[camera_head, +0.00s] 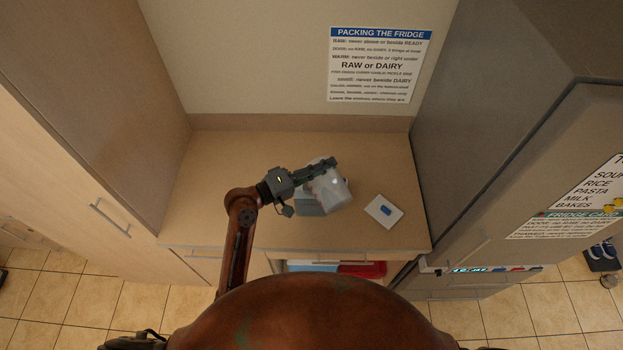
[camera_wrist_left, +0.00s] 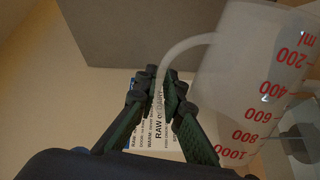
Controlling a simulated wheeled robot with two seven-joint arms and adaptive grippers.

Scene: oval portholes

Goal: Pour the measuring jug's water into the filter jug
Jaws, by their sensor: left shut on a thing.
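The measuring jug (camera_head: 330,190) is whitish and see-through, with red numbers; it hangs tilted over the counter in the head view. It fills the right of the left wrist view (camera_wrist_left: 245,75). My left gripper (camera_head: 318,170) is shut on its handle, which passes between the fingers in the wrist view (camera_wrist_left: 168,90). A grey, box-like thing (camera_head: 308,207), probably the filter jug, stands just below and left of the measuring jug, partly hidden by it. A grey, partly clear shape shows behind the measuring jug in the wrist view (camera_wrist_left: 298,148). I cannot make out water or flow. My right gripper is not in view.
A white card (camera_head: 394,217) with a small blue thing (camera_head: 386,210) lies right of the jugs. The counter (camera_head: 205,200) is clear at left. A tall cabinet stands left, a grey fridge (camera_head: 500,160) right. A red container (camera_head: 365,269) shows below the front edge.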

